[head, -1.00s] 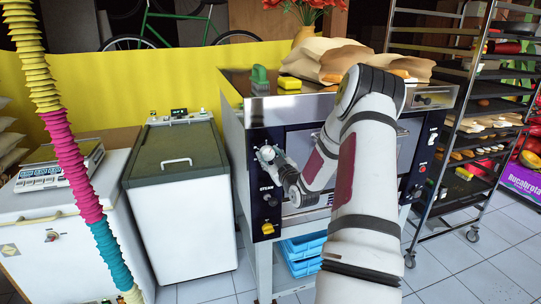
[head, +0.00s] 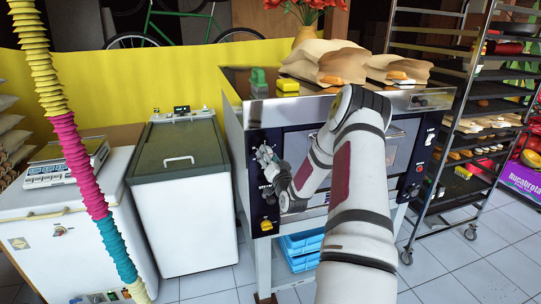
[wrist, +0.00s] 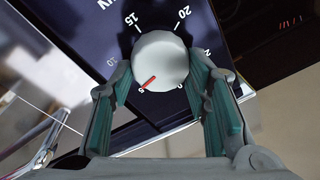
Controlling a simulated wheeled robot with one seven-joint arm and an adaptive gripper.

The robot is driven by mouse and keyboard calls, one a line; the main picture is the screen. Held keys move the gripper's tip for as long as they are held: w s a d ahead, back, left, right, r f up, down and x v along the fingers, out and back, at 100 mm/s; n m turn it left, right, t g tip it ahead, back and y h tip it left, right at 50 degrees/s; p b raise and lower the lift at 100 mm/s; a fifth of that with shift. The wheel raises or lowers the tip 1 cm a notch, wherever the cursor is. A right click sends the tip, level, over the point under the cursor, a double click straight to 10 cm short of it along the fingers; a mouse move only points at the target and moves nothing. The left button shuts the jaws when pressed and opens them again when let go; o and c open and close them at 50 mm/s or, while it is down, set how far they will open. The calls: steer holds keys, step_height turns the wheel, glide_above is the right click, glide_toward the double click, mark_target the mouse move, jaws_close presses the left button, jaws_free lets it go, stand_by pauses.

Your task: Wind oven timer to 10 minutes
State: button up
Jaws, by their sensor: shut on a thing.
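The oven timer is a round pale knob (wrist: 160,61) with a red pointer line, on a dark panel with a printed scale. In the wrist view the pointer aims down-left at the 5 mark; the 10, 15 and 20 marks run up and around from it. My gripper (wrist: 165,88) has its teal-padded fingers on either side of the knob and is shut on it. In the head view my gripper (head: 268,165) is at the left end of the oven front (head: 262,200), largely covering the knob.
A yellow knob (head: 267,225) sits lower on the same panel. A tray rack (head: 470,130) stands to the right. Bread, bags and a yellow sponge (head: 288,85) lie on the oven top.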

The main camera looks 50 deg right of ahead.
steer(key=shift+f+m+g+h+p, duration=0.2)
steer(key=shift+m+p, duration=0.3)
steer(key=shift+m, duration=1.15)
steer(key=shift+r+m+g+h+p, duration=0.2)
steer(key=shift+m+p, duration=0.3)
steer(key=shift+m, duration=1.1)
steer(key=shift+f+m+g+h+p, duration=0.1)
steer(key=shift+f+m+h+p, duration=0.3)
steer(key=shift+m, duration=1.25)
steer(key=shift+r, duration=0.15)
steer(key=o, duration=1.2)
steer(key=v, duration=1.2)
steer(key=shift+r, duration=0.1)
